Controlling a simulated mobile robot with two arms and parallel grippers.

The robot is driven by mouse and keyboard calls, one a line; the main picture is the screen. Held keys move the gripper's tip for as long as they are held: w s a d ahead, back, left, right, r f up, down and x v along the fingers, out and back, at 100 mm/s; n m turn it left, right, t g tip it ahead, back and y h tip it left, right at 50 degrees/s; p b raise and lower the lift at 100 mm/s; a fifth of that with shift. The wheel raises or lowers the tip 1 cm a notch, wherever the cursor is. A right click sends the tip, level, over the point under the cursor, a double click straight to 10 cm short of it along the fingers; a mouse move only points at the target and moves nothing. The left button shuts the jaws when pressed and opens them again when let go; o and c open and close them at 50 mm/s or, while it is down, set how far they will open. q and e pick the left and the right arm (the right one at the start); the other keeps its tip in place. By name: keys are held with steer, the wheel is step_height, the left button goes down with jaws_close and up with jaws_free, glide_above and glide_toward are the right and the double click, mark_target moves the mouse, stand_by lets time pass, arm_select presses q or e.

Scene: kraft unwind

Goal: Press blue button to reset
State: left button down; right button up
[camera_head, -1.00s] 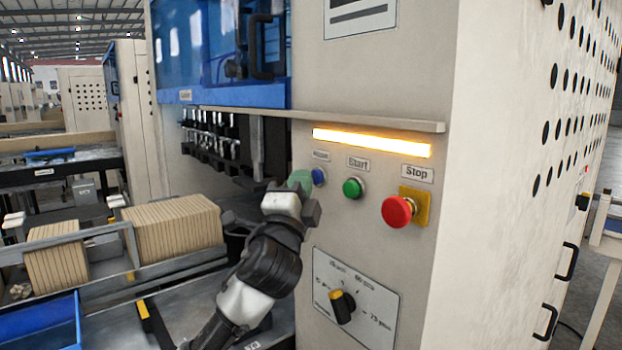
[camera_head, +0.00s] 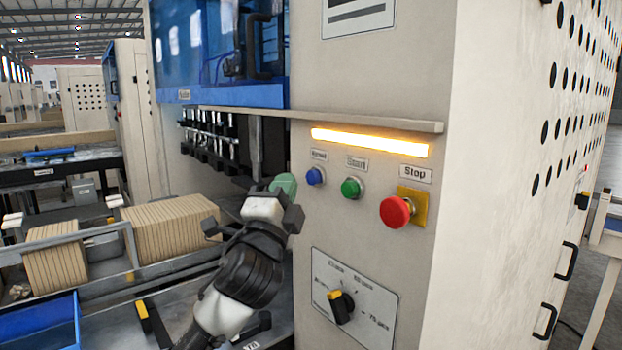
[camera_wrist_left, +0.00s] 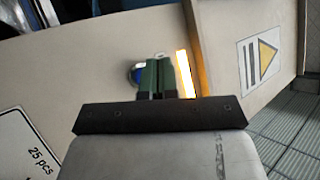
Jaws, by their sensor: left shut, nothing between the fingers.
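The blue button (camera_head: 315,176) sits on the cream machine panel, left of the green Start button (camera_head: 352,187) and the red Stop button (camera_head: 397,211). My left gripper (camera_head: 284,185) is shut and empty, a little left of the blue button and apart from it in the head view. In the left wrist view, the green fingers (camera_wrist_left: 158,78) are closed together and partly cover the blue button (camera_wrist_left: 138,74), which shows at their left side. The gap in depth between fingertips and button is hard to judge. My right gripper is not in view.
A glowing orange light bar (camera_head: 370,142) runs above the buttons, under a projecting ledge (camera_head: 330,119). A rotary dial (camera_head: 341,306) sits below on the panel. Stacked brown cardboard (camera_head: 170,228) and a blue bin (camera_head: 40,322) are at the left.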

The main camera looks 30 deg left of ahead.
arm_select(q)
steer(key=shift+s+a, duration=0.35)
steer(key=shift+s, duration=0.55)
steer(key=shift+s+a, duration=0.35)
steer(key=shift+s, duration=0.5)
